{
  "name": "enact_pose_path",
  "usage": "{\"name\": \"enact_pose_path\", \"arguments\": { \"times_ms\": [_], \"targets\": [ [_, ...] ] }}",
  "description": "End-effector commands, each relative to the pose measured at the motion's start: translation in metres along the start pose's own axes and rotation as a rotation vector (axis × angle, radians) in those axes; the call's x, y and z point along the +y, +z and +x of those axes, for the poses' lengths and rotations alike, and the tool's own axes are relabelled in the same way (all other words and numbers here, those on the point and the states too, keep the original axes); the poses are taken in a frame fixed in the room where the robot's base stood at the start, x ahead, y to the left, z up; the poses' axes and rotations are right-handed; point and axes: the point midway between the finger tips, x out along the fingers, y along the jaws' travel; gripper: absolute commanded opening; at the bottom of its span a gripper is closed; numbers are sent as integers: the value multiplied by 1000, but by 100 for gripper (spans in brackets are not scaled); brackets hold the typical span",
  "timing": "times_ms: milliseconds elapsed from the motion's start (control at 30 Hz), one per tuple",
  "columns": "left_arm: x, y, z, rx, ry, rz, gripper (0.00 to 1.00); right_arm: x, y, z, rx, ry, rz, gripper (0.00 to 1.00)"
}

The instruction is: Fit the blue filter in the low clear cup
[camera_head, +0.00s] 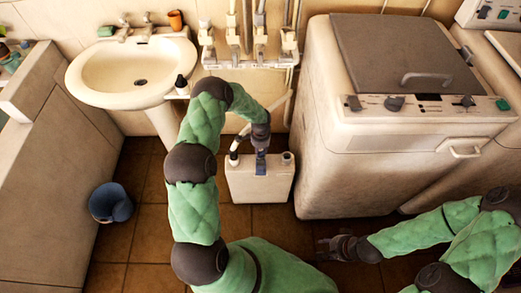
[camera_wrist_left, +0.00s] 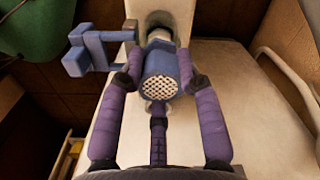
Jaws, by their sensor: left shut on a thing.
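My left gripper (camera_wrist_left: 158,78) is shut on the blue filter (camera_wrist_left: 160,87), a short cylinder whose pale, perforated end faces the left wrist camera. Just beyond the filter is a greyish, cup-like round piece (camera_wrist_left: 160,35), partly hidden by it; I cannot tell whether they touch or whether this is the low clear cup. In the head view, my left gripper (camera_head: 260,143) is above the white box (camera_head: 258,185), with blue parts in front of the box. My right gripper (camera_head: 335,247) is low over the floor, apart from the box; its finger opening is unclear.
A blue bracket-like part (camera_wrist_left: 85,50) sits left of the filter in the wrist view. The washbasin (camera_head: 135,72) is at the back left, and a white washing machine (camera_head: 345,150) stands right of the box. A blue bucket (camera_head: 110,203) is on the tiled floor.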

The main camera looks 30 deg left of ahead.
Motion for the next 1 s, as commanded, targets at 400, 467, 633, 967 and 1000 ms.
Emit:
{"name": "enact_pose_path", "arguments": {
  "times_ms": [400, 467, 633, 967, 1000],
  "targets": [
    [0, 0, 8, 0, 0, 0, 2, 2, 0, 6, 0, 0, 0, 40],
    [0, 0, 9, 0, 0, 0, 2, 3, 0, 7, 0, 0, 0, 40],
    [0, 0, 12, 0, 0, 0, 2, 3, 0, 9, 0, 0, 0, 40],
    [0, 0, 10, 0, 0, 0, 2, 3, 0, 8, 0, 0, 0, 40],
    [0, 0, 9, 0, 0, 0, 2, 3, 0, 8, 0, 0, 0, 40]
  ]
}}
